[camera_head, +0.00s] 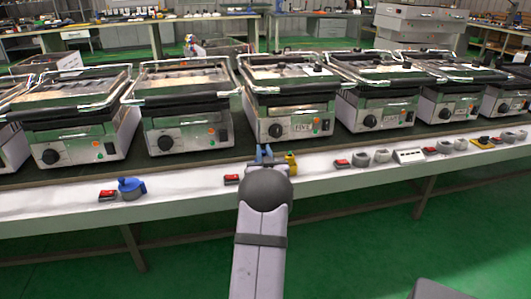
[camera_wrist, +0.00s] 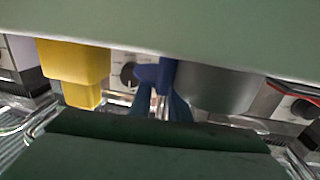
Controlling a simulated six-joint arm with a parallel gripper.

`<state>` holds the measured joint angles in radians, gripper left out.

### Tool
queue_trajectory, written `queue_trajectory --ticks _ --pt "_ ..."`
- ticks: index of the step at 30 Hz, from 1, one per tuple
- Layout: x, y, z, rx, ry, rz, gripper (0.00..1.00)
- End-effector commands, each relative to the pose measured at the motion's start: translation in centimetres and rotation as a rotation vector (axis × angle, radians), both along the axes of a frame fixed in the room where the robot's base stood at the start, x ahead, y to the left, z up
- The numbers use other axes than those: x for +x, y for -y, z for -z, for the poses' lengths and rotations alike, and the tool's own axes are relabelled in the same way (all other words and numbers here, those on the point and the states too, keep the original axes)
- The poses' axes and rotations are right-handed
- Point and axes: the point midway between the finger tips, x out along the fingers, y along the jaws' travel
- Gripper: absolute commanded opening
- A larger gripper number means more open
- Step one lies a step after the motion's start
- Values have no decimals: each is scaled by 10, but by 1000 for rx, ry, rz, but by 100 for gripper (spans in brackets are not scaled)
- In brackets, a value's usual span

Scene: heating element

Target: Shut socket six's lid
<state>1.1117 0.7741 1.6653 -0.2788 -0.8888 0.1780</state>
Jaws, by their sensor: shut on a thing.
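My gripper (camera_head: 263,155) reaches the front edge of the bench in the head view, with its blue fingers pointing at the middle grill. In the wrist view its blue fingers (camera_wrist: 163,92) stand between a yellow socket part (camera_wrist: 80,68) and a grey rounded part (camera_wrist: 212,90). The yellow socket (camera_head: 291,163) is just right of my gripper in the head view. My arm hides the spot directly under the gripper.
A row of grills (camera_head: 290,100) with black front handles stands behind the sockets.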

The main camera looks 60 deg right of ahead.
Motion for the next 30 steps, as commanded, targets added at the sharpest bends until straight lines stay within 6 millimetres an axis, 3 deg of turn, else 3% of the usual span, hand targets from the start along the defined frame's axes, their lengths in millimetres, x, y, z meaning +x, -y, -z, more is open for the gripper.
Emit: queue_trajectory --ticks 12,25,26,27,30 --pt "8 -7 -4 -4 1 -219 0" --pt "10 -10 -3 -2 1 -251 0" --pt "10 -10 -2 -2 1 -251 23" --pt "10 -10 -2 -2 1 -251 33" --pt "10 -10 -2 -2 1 -251 34"
